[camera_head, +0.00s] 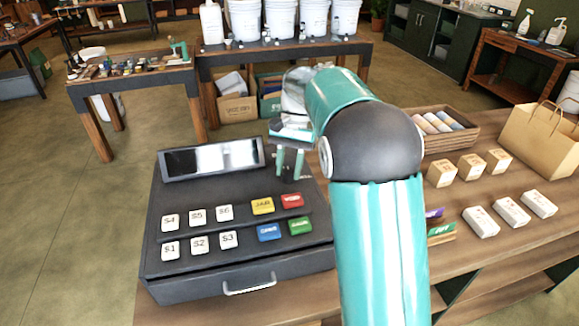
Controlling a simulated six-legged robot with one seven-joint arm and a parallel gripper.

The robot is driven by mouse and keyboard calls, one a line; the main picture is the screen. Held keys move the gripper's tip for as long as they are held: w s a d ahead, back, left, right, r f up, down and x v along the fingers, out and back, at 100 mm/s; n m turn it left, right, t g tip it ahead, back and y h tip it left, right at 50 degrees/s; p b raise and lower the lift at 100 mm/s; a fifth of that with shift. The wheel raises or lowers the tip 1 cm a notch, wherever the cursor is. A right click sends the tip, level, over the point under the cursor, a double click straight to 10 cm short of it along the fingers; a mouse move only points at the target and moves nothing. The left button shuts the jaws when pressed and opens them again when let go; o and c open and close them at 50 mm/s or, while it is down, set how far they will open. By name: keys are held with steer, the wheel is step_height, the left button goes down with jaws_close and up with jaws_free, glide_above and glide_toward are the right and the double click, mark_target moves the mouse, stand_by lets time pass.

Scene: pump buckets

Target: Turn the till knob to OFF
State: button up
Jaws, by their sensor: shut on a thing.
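The till (185,235) is a dark grey register on the wooden counter, left of my arm. It has a display (212,159), white keys, coloured keys and a drawer with a pale handle (249,285). My gripper (289,176) points down at the till's upper right, just right of the display. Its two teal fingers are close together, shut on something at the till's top. The knob is not clearly visible; the fingers cover that spot, so I cannot tell which way it points.
Small boxes (470,167), a tray of rolls (440,122) and a paper bag (541,137) stand on the counter to the right. White buckets (282,18) stand on a table behind. The floor at left is clear.

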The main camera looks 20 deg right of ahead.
steer(key=shift+w+n+h, duration=0.1)
steer(key=shift+n+h, duration=0.3)
steer(key=shift+n, duration=0.7)
steer(key=o, duration=1)
steer(key=shift+a, duration=0.1)
steer(key=v, duration=1.2)
steer(key=shift+w, duration=0.15)
